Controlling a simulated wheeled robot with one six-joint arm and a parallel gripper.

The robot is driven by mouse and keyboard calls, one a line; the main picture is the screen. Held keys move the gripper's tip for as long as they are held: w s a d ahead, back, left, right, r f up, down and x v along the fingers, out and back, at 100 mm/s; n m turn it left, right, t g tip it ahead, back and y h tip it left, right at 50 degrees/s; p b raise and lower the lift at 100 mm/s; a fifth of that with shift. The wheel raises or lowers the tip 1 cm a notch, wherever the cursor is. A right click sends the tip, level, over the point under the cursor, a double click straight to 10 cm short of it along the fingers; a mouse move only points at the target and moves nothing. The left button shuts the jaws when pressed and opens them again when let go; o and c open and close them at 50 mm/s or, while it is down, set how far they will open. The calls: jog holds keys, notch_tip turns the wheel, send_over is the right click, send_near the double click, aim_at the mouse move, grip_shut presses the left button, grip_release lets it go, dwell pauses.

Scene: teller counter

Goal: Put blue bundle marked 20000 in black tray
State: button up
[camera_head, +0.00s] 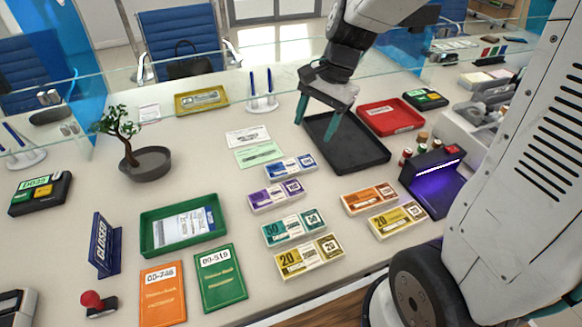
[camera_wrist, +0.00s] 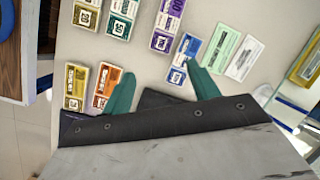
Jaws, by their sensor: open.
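The blue bundle (camera_head: 291,166) lies flat on the counter, left of the black tray and behind the purple bundle. It also shows in the wrist view (camera_wrist: 181,58), near my right-hand fingertip; its marking is too small to read surely. The black tray (camera_head: 377,161) lies on the counter and looks empty. My gripper (camera_head: 317,118) is open and empty, above the tray's back left part, apart from the bundle. Its two teal fingers also show in the wrist view (camera_wrist: 160,72), where my gripper body hides most of the tray.
Purple (camera_head: 276,194), teal (camera_head: 293,228), orange (camera_head: 370,198) and yellow bundles (camera_head: 309,257) (camera_head: 397,219) lie nearby. A red tray (camera_head: 391,116) stands behind the black one. A green slip (camera_head: 258,153) lies left of the blue bundle. A glass screen (camera_head: 240,65) crosses the back.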

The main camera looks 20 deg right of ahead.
jog(key=w+d+f+m+y, duration=0.1)
jog(key=w+d+f+m, duration=0.1)
jog(key=w+f+m, duration=0.7)
jog(key=n, duration=0.2)
send_over(292, 165)
jog(key=d, duration=0.3)
jog(key=f, duration=0.6)
jog(key=shift+s+a+f, duration=0.15)
jog(key=shift+s+f, duration=0.05)
jog(key=x, duration=0.5)
jog(key=shift+w+a, duration=0.1)
jog(key=c, duration=0.7)
jog(key=shift+r, duration=0.1)
jog(key=shift+c, duration=0.2)
